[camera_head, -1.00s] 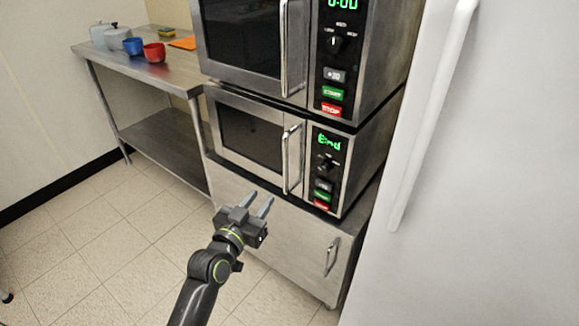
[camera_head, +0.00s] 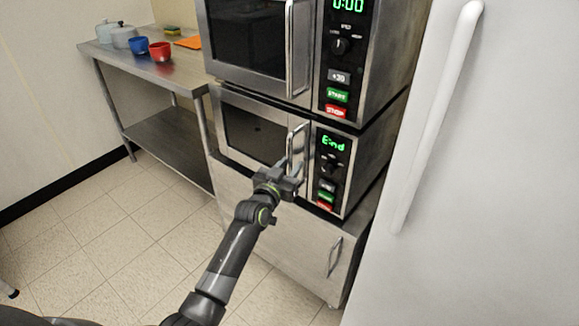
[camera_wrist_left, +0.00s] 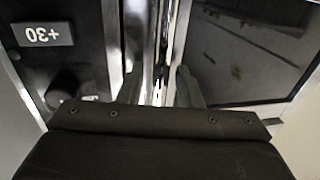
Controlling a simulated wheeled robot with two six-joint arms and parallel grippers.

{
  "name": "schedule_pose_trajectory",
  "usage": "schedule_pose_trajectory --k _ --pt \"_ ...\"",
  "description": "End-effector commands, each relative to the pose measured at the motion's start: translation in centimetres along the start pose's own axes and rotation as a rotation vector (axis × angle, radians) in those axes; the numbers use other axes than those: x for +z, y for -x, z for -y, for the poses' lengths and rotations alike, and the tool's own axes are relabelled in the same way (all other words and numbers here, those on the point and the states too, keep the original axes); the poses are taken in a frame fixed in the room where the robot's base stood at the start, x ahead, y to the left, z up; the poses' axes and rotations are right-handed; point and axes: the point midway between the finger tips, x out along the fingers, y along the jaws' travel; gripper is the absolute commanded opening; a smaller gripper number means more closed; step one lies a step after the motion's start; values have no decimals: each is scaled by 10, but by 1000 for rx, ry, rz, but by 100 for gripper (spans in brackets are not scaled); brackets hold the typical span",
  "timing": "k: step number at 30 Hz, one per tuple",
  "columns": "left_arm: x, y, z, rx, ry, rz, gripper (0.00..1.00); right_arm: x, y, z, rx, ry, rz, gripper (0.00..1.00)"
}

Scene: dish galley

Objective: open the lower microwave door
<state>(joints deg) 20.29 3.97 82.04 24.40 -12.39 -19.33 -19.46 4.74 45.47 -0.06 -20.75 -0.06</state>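The lower microwave (camera_head: 338,152) is steel with a dark door window (camera_head: 250,135), and its green display reads "End". Its door looks closed. A vertical metal handle (camera_head: 290,144) stands at the door's right edge. My left gripper (camera_head: 289,168) is at the lower part of this handle. In the left wrist view the handle (camera_wrist_left: 160,50) runs between the two spread fingers (camera_wrist_left: 160,88), with a gap visible; contact cannot be told. The lower end of the handle is hidden by the gripper in the head view. My right gripper is not in view.
The upper microwave (camera_head: 250,78) sits directly above. A steel cabinet (camera_head: 300,240) with its own handle is below. A white door with a long handle (camera_head: 440,110) is at the right. A steel table (camera_head: 180,75) with pots and cups stands left. The floor in front is clear.

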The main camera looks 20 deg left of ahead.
Motion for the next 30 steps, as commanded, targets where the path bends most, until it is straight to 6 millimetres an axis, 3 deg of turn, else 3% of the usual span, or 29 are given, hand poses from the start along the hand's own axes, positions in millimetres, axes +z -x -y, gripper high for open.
schedule_pose_trajectory --k 9,17,30 --pt "0 -2 0 0 0 0 32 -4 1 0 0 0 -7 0" --pt "0 -2 0 0 0 0 0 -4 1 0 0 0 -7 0" --pt "1 0 2 5 -2 1 0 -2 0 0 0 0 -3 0"
